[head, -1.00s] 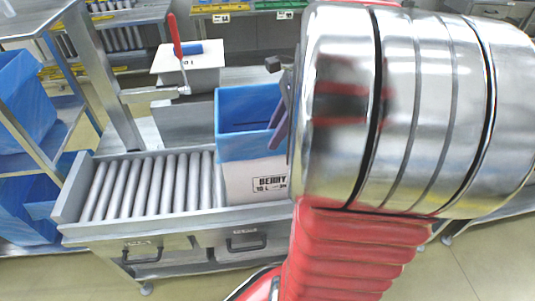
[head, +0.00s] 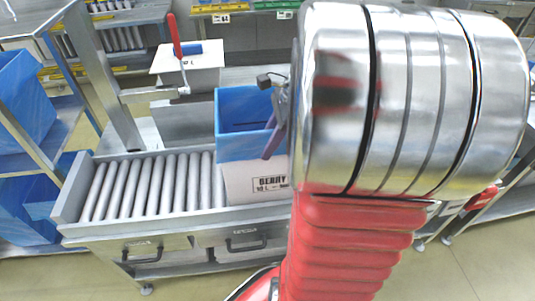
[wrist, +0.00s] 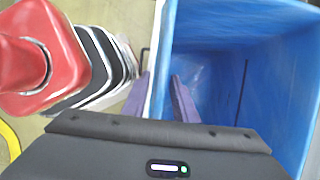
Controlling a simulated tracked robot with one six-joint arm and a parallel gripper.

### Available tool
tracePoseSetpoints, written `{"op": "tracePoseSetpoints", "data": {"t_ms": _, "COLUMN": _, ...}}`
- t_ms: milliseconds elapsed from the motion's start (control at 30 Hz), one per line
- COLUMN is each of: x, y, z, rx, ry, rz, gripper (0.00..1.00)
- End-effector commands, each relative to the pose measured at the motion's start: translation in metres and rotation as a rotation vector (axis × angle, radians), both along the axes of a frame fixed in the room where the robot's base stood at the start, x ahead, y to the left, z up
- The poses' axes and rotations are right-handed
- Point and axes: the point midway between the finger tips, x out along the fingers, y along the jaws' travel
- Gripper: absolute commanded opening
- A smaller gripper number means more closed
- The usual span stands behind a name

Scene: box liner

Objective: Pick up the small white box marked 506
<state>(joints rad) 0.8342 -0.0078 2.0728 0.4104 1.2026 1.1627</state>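A white box (head: 256,184) with a blue liner (head: 246,141) folded over its rim stands at the right end of the roller conveyor. My gripper (head: 276,138) is at the box's right side in the head view, partly hidden by my arm. In the wrist view my gripper (wrist: 160,97) has its two purple fingers apart, one inside the blue liner (wrist: 225,60) and one outside, with the white wall edge between them.
The conveyor rollers (head: 150,184) left of the box are bare. Blue bins (head: 22,100) sit on the left shelf.

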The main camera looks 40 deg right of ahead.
Motion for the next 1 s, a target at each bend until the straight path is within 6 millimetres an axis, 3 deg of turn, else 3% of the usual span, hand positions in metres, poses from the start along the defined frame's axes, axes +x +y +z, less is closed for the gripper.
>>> {"op": "tracePoseSetpoints", "data": {"t_ms": 800, "x": 0.0000, "y": 0.0000, "z": -0.0051, "rx": 0.000, "ry": 0.000, "rz": 0.000, "gripper": 0.26}}
{"op": "tracePoseSetpoints", "data": {"t_ms": 1000, "x": 0.0000, "y": 0.0000, "z": -0.0050, "rx": 0.000, "ry": 0.000, "rz": 0.000, "gripper": 0.12}}
